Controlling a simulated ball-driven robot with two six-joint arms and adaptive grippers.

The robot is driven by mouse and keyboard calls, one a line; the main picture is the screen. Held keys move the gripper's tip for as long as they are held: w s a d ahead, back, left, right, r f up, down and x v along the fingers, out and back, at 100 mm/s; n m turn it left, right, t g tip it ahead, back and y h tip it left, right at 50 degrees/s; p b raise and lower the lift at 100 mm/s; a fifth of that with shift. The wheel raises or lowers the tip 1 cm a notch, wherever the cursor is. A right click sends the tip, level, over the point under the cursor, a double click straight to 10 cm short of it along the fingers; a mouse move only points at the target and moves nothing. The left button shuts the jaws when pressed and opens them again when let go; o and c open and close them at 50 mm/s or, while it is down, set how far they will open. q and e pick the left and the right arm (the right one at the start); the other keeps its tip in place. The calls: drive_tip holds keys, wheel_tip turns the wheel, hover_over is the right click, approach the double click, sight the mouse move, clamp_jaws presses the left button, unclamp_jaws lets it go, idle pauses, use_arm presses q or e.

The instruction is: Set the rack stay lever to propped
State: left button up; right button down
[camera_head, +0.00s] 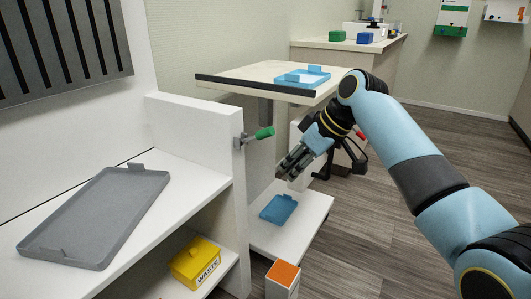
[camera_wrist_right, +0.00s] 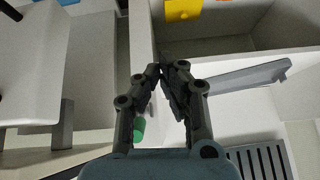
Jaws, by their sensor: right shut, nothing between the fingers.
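A lever with a green grip (camera_head: 264,133) is mounted by a grey metal bracket on the end panel of the white counter. Its grip points right and slightly up in the head view. The green grip also shows in the wrist view (camera_wrist_right: 139,130), partly hidden behind a finger. My right gripper (camera_head: 284,172) is shut and empty, to the right of and below the lever in the head view, apart from it as far as I can see. In the wrist view my right gripper's fingertips (camera_wrist_right: 166,68) are together. My left gripper is not in view.
A grey tray (camera_head: 105,215) lies on the white counter, with a yellow waste box (camera_head: 196,262) below. A wooden shelf (camera_head: 250,75) holds a blue tray (camera_head: 302,77). Another blue tray (camera_head: 278,209) lies on a low white shelf. An orange-topped box (camera_head: 283,274) stands in front.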

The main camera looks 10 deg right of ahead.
sight(263, 130)
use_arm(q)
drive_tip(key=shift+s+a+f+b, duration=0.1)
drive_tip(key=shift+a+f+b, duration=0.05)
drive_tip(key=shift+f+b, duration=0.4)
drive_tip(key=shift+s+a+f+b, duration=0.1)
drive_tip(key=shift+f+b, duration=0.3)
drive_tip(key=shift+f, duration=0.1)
use_arm(e)
drive_tip(key=w+r+n+t, duration=0.1)
drive_tip(key=w+r, duration=0.1)
drive_tip(key=r, duration=0.7)
drive_tip(key=w+a+r+n+t+y, duration=0.1)
drive_tip(key=w+r, duration=0.2)
drive_tip(key=r, duration=0.6)
drive_tip(key=shift+w+a+r+n+t, duration=0.25)
drive_tip(key=shift+w+r+n+t, duration=0.1)
drive_tip(key=shift+r+n+t, duration=0.05)
